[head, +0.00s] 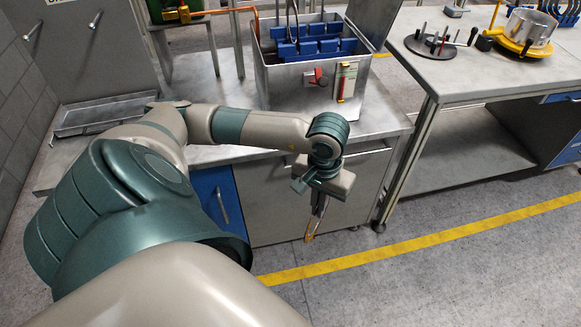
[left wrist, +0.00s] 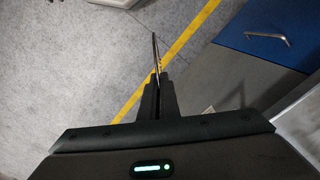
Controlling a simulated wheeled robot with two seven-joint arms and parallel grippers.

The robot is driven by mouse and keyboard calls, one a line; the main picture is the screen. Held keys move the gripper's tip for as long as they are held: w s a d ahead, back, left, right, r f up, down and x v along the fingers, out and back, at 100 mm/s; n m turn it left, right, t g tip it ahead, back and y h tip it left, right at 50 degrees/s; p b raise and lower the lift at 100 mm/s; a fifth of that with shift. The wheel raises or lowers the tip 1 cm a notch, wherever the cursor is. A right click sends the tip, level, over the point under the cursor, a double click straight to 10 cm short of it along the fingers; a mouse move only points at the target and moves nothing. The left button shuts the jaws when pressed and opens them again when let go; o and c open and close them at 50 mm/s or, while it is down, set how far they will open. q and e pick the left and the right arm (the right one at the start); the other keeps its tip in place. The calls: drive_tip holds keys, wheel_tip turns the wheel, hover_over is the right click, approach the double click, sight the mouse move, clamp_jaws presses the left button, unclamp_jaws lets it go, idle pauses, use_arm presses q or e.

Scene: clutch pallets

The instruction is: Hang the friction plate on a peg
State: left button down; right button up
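The friction plate (head: 310,236) is thin and seen almost edge-on, grey with a brownish edge, and hangs below my left gripper (head: 318,203). In the left wrist view the plate (left wrist: 155,48) stands up between the two dark fingers of the gripper (left wrist: 152,88), which are closed together on it. The gripper points down in front of the bench, above the floor. Two short pegs stick out of the grey panel at the upper left, a right peg (head: 95,20) and a left peg (head: 28,38); both look bare. My right gripper is out of view.
A shallow metal tray (head: 100,117) lies below the panel. A metal tank (head: 283,96) with blue racks stands on the bench (head: 385,122). A second table (head: 440,72) at the right carries clutch parts. The floor in front is clear, with a yellow line (head: 430,240).

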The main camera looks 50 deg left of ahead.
use_arm(q)
drive_tip(key=d+f+m, duration=0.2)
drive_tip(key=d+m, duration=0.2)
drive_tip(key=d, duration=0.7)
drive_tip(key=shift+w+d+f, duration=0.15)
drive_tip(key=shift+w+f, duration=0.15)
drive_tip(key=shift+f, duration=0.1)
